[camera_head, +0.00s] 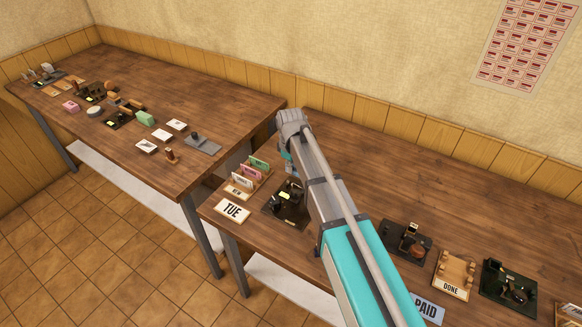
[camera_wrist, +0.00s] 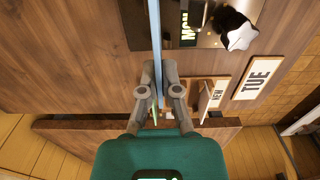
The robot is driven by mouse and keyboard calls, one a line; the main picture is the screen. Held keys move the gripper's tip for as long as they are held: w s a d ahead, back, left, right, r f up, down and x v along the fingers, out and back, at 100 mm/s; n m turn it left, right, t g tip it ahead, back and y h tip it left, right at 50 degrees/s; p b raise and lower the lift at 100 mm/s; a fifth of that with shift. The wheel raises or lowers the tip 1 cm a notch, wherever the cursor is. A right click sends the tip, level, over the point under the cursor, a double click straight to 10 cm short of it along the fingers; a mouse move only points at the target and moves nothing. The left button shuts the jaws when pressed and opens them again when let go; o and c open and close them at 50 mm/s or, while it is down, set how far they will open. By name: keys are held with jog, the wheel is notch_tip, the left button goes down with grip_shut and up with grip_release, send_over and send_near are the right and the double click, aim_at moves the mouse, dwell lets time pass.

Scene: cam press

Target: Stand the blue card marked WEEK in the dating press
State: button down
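In the wrist view a thin blue card (camera_wrist: 155,35) shows edge-on between the fingers of my gripper (camera_wrist: 158,72). The fingers are closed on it. Its WEEK marking is not visible from this side. In the head view the press (camera_head: 287,203) stands on the near table, partly behind my arm. The card and my fingertips are hidden there.
A card rack marked NEW (camera_head: 238,191) holds several coloured cards left of the press. A TUE sign (camera_head: 232,211) lies at the table's front left. Another black device (camera_head: 408,240), a DONE tray (camera_head: 452,287) and a PAID sign (camera_head: 428,309) stand to the right.

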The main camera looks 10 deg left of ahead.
jog(key=shift+f+b, duration=2.85)
jog(key=shift+f, duration=0.05)
jog(key=c, duration=0.7)
grip_release()
jog(key=o, duration=0.5)
jog(key=shift+o, duration=0.2)
jog(key=shift+r, duration=0.1)
